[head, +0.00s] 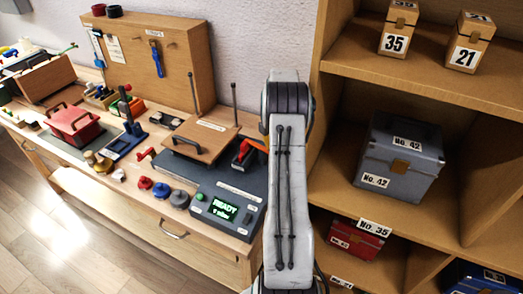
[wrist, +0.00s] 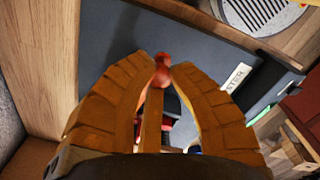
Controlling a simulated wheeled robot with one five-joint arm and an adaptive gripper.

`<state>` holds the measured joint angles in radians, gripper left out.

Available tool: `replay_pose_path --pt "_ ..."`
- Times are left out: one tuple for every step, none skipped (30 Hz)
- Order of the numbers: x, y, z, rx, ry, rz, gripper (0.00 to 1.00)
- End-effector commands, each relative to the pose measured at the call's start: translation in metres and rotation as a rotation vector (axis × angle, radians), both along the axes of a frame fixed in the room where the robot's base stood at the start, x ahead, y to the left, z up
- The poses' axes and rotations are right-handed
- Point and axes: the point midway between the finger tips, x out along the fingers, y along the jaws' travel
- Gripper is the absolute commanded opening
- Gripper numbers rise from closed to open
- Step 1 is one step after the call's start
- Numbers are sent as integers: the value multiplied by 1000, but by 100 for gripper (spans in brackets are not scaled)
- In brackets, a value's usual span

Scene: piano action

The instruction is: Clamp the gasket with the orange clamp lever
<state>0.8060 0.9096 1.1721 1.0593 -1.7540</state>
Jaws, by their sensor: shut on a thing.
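In the wrist view my gripper (wrist: 162,74) has its two orange-brown fingers drawn together at the tips. They are shut on a small red-orange knob (wrist: 162,77), which I take as the end of the orange clamp lever. The lever's shaft is mostly hidden between the fingers. In the head view my arm covers the spot. An orange and black shape (head: 245,153) shows just left of it, and I cannot tell whether it is the clamp or my gripper. I cannot make out the gasket in either view.
A grey tester (head: 252,184) has a lit READY screen (head: 223,208). A wooden board with a black handle (head: 198,142) stands behind it, with upright rods nearby. Coloured knobs (head: 161,190) and a red case (head: 74,124) are to the left. Shelves with boxes (head: 400,160) stand at right.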

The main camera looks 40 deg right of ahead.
Motion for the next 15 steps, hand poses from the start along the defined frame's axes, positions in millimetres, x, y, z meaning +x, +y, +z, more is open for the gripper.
replay_pose_path --pt "-3 -2 -3 8 8 25 0" --pt "-3 -3 -3 8 8 41 0" --pt "-3 -5 -3 8 8 60 0" --pt "-3 -6 -3 9 7 75 0" --pt "-3 -7 -3 9 7 87 0" --pt "-3 -8 -4 9 7 103 0" --pt "-3 -9 -4 9 8 113 0" --pt "-3 -9 -4 9 8 123 0" --pt "-2 -10 -4 9 7 134 0" --pt "-2 -11 -4 9 7 141 0" --pt "-2 -11 -4 8 7 148 0" --pt "-2 -12 -4 8 7 156 0" --pt "-2 -12 -4 8 7 160 0" --pt "-2 -12 -4 8 7 163 0" --pt "-2 -12 -4 8 6 167 0"
